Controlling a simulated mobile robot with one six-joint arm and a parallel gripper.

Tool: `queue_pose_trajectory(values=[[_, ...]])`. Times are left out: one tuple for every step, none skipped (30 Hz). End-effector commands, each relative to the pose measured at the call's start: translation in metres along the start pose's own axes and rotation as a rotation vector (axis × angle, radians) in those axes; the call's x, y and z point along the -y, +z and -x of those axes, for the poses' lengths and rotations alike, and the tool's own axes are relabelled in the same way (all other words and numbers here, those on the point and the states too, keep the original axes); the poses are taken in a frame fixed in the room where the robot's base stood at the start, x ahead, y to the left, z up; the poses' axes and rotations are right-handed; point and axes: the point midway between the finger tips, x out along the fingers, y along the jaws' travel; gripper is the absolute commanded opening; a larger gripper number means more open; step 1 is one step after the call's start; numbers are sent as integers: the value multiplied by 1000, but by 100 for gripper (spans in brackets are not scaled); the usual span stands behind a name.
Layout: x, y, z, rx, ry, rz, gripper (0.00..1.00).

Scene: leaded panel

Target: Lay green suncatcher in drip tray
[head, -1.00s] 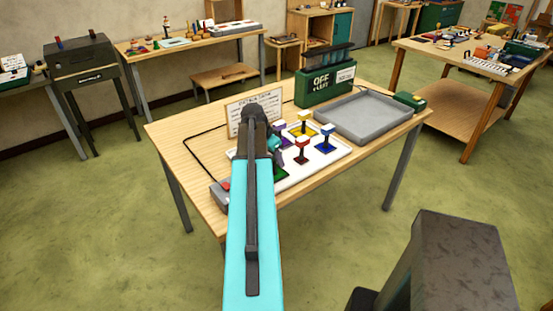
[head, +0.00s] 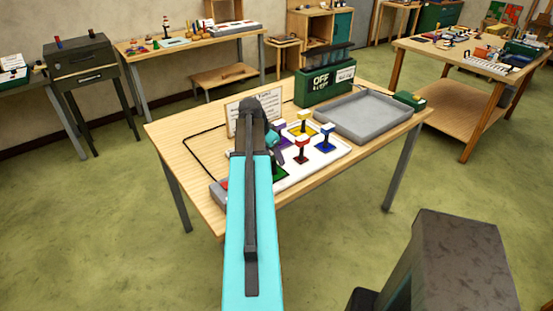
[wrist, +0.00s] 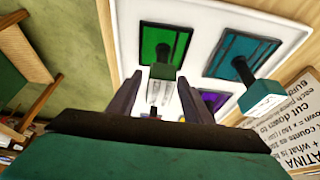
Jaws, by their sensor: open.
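The green suncatcher (wrist: 163,44) is a green pane with an upright handle, lying in the white rack (wrist: 208,20). In the head view only a strip of green (head: 279,174) shows beside my arm. My gripper (wrist: 157,97) is open, its two dark fingers on either side of the green handle's pale top in the wrist view. Whether they touch it I cannot tell. In the head view my arm hides most of the gripper. The drip tray (head: 329,126) is grey, shallow and empty, at the right of the table.
A teal suncatcher (wrist: 240,55) and a purple one (wrist: 213,101) sit close to my gripper. Yellow (head: 304,127), red (head: 301,154) and blue (head: 326,143) ones stand between it and the tray. A sign (head: 268,103) and green box (head: 322,86) stand behind.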

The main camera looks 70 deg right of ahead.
Motion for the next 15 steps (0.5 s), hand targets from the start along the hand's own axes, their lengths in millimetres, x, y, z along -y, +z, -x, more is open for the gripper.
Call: queue_pose_trajectory(values=[[0,1,5,-1,-1,0,45],[0,1,8,-1,-2,0,45],[0,1,12,-1,-2,0,45],[0,1,15,-1,-2,0,45],[0,0,19,-1,-2,0,45],[0,0,23,-1,-2,0,45],[0,0,26,-1,-2,0,45],[0,1,30,-1,-2,0,45],[0,1,34,-1,-2,1,45],[0,1,37,-1,-2,1,45],[0,1,41,-1,-2,1,45],[0,1,45,-1,-2,1,45],[1,1,48,-1,-2,1,45],[1,1,51,-1,-2,1,45],[0,0,56,-1,-2,1,45]])
